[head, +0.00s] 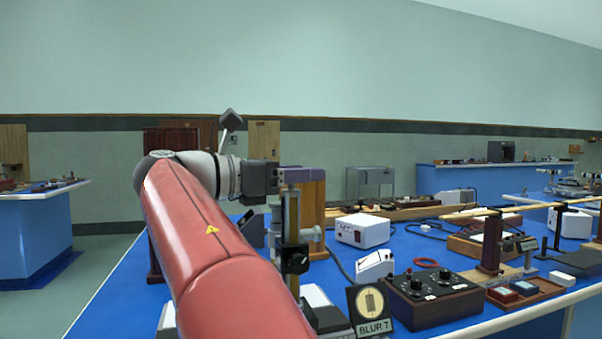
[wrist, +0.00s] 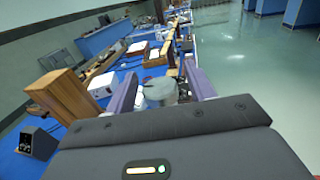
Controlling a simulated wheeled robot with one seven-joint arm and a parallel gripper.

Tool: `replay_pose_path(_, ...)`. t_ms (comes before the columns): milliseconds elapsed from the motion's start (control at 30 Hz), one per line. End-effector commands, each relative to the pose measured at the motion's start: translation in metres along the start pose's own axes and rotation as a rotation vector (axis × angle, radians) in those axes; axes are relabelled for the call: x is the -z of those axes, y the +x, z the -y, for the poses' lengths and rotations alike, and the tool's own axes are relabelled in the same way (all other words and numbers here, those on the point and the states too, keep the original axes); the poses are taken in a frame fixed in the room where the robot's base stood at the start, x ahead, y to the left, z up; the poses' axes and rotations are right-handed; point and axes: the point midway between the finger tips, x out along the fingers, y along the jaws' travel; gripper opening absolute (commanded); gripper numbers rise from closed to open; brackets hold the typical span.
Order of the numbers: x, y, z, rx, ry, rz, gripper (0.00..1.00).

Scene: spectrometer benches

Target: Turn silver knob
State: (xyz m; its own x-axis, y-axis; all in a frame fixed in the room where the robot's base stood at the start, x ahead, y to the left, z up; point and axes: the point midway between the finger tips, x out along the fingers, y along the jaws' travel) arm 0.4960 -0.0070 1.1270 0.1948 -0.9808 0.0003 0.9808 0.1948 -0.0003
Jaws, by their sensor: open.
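A silver knob (head: 311,234) sticks out sideways from an upright brass-and-grey stand (head: 290,212) in the head view. My gripper (head: 308,174) is at the height of the stand's top, above the knob in the picture, with a purple finger pointing right. In the wrist view the two purple fingers of my gripper (wrist: 161,72) are apart. A grey round-topped piece (wrist: 160,90) shows between them. I cannot tell whether it is the silver knob or another part of the stand, or whether a finger touches it.
A wooden block (head: 314,215) stands just behind the stand. A white box (head: 362,230), a black control box with knobs (head: 432,296) and a "BLUR 7" sign (head: 371,308) are on the blue bench (head: 115,296). A long rail with stands runs to the right.

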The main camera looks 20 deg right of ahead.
Motion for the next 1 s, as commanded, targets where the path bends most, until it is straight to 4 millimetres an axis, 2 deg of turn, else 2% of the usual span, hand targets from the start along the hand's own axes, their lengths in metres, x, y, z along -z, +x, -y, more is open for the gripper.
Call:
replay_pose_path(100, 0.0003, 0.0071, 0.0001, 0.000, -0.001, 0.000, 0.54)
replay_pose_path(367, 0.0002, 0.0083, 0.0000, 0.000, 0.000, 0.000, 0.54)
replay_pose_path(700, 0.0001, 0.0080, 0.0000, 0.000, 0.000, 0.000, 0.10)
replay_pose_path(1000, 0.0004, 0.0080, 0.0001, -0.037, 0.001, -0.002, 0.09)
